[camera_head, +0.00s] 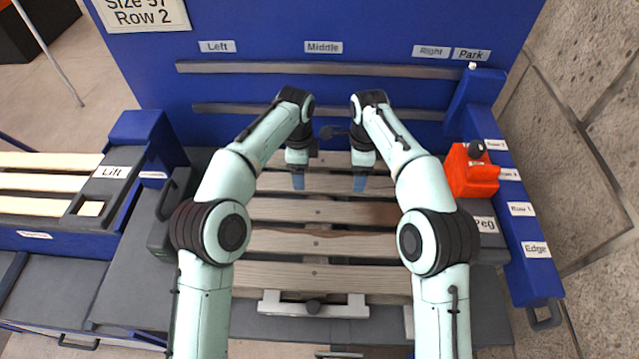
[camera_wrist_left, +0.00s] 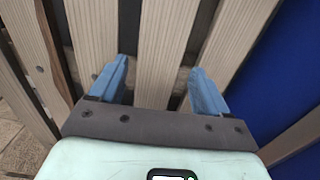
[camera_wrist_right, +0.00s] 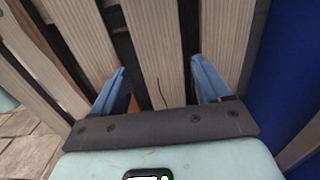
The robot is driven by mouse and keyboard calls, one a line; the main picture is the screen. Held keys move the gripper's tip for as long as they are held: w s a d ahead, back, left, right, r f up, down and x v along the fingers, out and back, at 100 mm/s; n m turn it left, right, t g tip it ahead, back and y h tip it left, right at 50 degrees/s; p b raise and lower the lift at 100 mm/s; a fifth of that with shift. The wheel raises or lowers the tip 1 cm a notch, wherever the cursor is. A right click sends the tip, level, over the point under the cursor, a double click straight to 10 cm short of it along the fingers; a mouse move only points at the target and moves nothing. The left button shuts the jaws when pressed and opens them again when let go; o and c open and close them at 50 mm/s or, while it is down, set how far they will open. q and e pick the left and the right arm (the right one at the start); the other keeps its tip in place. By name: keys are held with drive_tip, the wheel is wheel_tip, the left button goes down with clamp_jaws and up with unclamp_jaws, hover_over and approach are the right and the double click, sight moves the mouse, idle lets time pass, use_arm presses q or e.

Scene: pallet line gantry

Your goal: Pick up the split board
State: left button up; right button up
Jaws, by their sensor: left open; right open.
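A pallet of several wooden boards lies in front of me. The board between both grippers is the second from the back (camera_head: 328,184); in the right wrist view this board (camera_wrist_right: 152,45) shows a thin dark crack line between the fingers, so it looks like the split board. It also shows in the left wrist view (camera_wrist_left: 165,50), with no clear crack there. My left gripper (camera_head: 298,182) and right gripper (camera_head: 360,184) are open, fingers pointing down, one on each side of the board. I cannot tell whether they touch it.
A blue back panel (camera_head: 400,25) with rails stands close behind the pallet. An orange block (camera_head: 471,172) with a dark knob sits at the right by the labelled rail. A light metal bracket (camera_head: 313,308) is at the pallet's near edge. A "Lift" station (camera_head: 108,172) stands left.

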sight(319, 185)
use_arm(q)
drive_tip(key=shift+f, duration=2)
use_arm(e)
drive_tip(key=shift+f, duration=2)
use_arm(q)
drive_tip(key=c, duration=1)
use_arm(e)
drive_tip(key=c, duration=1)
use_arm(q)
drive_tip(key=shift+r, duration=0.1)
use_arm(e)
drive_tip(key=shift+r, duration=0.1)
